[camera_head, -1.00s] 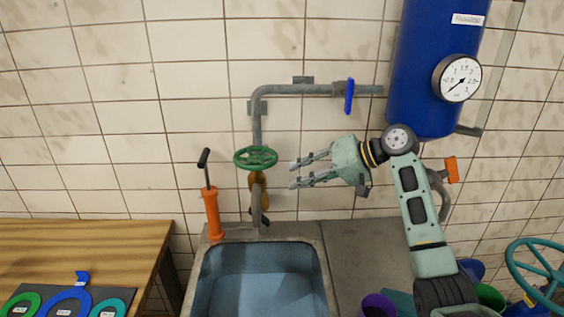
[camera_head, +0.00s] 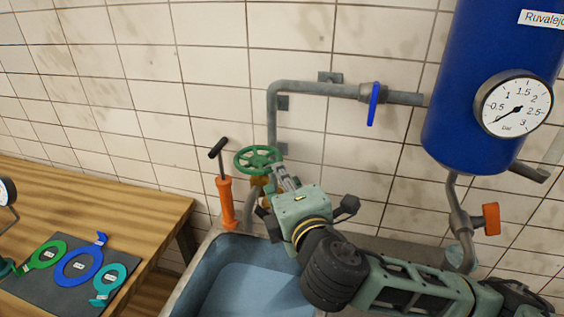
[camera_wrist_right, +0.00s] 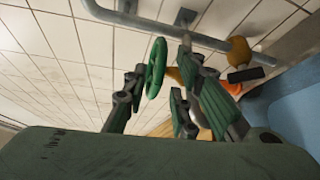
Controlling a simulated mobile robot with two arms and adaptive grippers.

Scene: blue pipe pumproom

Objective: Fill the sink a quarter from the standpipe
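The grey standpipe (camera_head: 300,88) runs along the tiled wall and bends down to a green handwheel (camera_head: 258,158) on a brass valve behind the sink. A blue lever (camera_head: 374,104) hangs down across the pipe. The sink (camera_head: 200,268) has a blue-grey inside; I cannot tell how much water is in it. My right gripper (camera_head: 280,178) is beside the handwheel, hiding part of the valve and spout. In the right wrist view, the gripper (camera_wrist_right: 152,103) is open, with the green wheel (camera_wrist_right: 155,68) between and beyond its fingers; contact is unclear. My left gripper is not in view.
An orange hand pump (camera_head: 226,203) stands at the sink's back left corner. A wooden bench (camera_head: 130,190) at left holds a mat with ring-shaped tags (camera_head: 78,266). A blue tank (camera_head: 490,60) with a gauge (camera_head: 514,105) and an orange-handled valve (camera_head: 491,219) is at right.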

